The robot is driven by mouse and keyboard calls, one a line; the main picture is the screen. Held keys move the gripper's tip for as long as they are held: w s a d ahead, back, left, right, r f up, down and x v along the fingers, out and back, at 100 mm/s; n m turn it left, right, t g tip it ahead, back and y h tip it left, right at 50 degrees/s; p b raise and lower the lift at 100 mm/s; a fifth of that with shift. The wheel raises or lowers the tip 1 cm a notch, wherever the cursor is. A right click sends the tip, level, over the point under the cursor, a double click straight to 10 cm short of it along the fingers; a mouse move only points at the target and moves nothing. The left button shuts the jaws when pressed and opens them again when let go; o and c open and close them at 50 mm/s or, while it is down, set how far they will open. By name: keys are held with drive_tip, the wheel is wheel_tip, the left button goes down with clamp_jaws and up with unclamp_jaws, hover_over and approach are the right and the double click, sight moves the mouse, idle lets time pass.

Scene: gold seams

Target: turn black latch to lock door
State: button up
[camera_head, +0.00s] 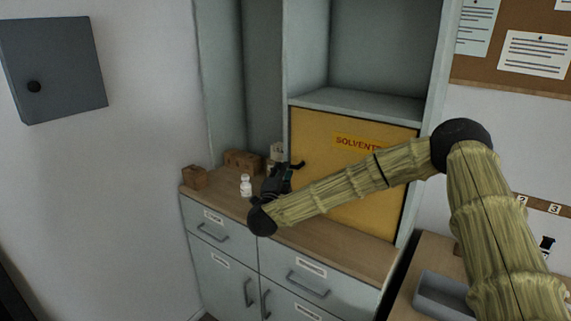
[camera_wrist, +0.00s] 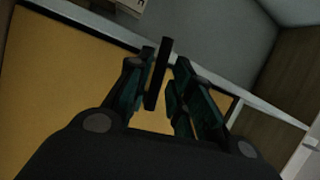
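The yellow door (camera_head: 318,150) with a "SOLVENT" label is set in the grey cabinet and looks closed; it also fills the left of the wrist view (camera_wrist: 45,75). The black latch (camera_wrist: 159,72) shows in the wrist view as a dark, narrow bar, slightly tilted from upright. My gripper (camera_head: 290,172) is at the door's left side in the head view and hides the latch there. In the wrist view my gripper (camera_wrist: 167,62) has its fingers apart, one on each side of the bar. The bar looks close to the left finger; contact cannot be told.
A white bottle (camera_head: 246,185) and small brown boxes (camera_head: 194,178) stand on the wooden counter (camera_head: 335,245) left of my gripper. An open shelf (camera_head: 360,103) is above the door. Drawers (camera_head: 310,283) lie below. A grey tray (camera_head: 440,293) is at lower right.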

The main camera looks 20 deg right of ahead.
drive_tip(key=shift+p+x, duration=0.4)
drive_tip(key=shift+x, duration=1.55)
